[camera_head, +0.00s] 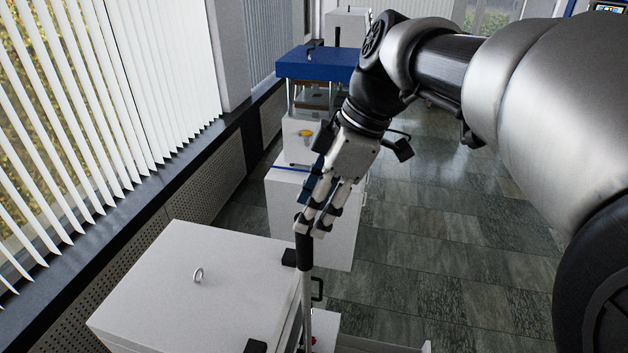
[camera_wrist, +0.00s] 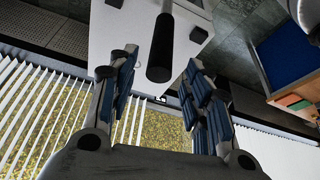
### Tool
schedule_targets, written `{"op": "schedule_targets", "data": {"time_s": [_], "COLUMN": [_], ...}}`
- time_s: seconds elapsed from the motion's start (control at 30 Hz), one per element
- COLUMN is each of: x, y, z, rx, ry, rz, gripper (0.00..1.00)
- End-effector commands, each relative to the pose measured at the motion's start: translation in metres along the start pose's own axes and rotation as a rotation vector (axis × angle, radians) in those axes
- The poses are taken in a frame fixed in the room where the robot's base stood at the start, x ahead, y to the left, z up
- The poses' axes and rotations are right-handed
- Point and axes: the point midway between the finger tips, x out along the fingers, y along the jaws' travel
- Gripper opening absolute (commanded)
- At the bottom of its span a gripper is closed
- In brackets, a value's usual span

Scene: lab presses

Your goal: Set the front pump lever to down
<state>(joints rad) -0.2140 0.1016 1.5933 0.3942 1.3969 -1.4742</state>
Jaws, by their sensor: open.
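The pump lever (camera_head: 306,285) stands roughly upright at the right side of the near white press cabinet (camera_head: 190,280). It has a pale rod and a black grip at its top. My gripper (camera_head: 313,223) is at the height of the grip, and its fingertips partly overlap the grip's top in the head view. In the wrist view the black grip (camera_wrist: 161,50) lies between the two open fingers of my gripper (camera_wrist: 160,72), with a gap on each side. The lever's lower end is cut off by the head view's bottom edge.
A lifting ring (camera_head: 198,275) stands on the cabinet's top. A blue-topped press (camera_head: 318,64) stands on a white cabinet (camera_head: 335,225) behind. Window blinds (camera_head: 100,90) and a dark sill run along the left. The tiled floor (camera_head: 450,240) to the right is clear.

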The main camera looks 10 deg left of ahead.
Motion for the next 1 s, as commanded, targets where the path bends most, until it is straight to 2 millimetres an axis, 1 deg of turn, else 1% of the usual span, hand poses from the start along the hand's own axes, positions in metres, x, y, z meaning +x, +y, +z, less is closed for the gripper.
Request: {"op": "schedule_targets", "data": {"time_s": [0.03,0.2,0.3,0.43,0.6,0.87,1.0], "x": [0.012,0.048,0.065,0.082,0.091,0.092,0.092], "y": [-0.001,-0.001,-0.001,-0.001,0.000,0.000,0.000], "z": [0.000,0.000,0.000,0.000,0.000,0.000,0.000], "rx": [0.000,-0.001,0.000,0.001,0.001,0.001,0.001], "ry": [-0.001,-0.002,-0.002,0.000,0.000,0.000,0.000], "rz": [-0.004,-0.005,-0.003,-0.002,0.000,0.001,0.001], "gripper": [0.45,0.45,0.45,0.45,0.45,0.45,0.37]}}
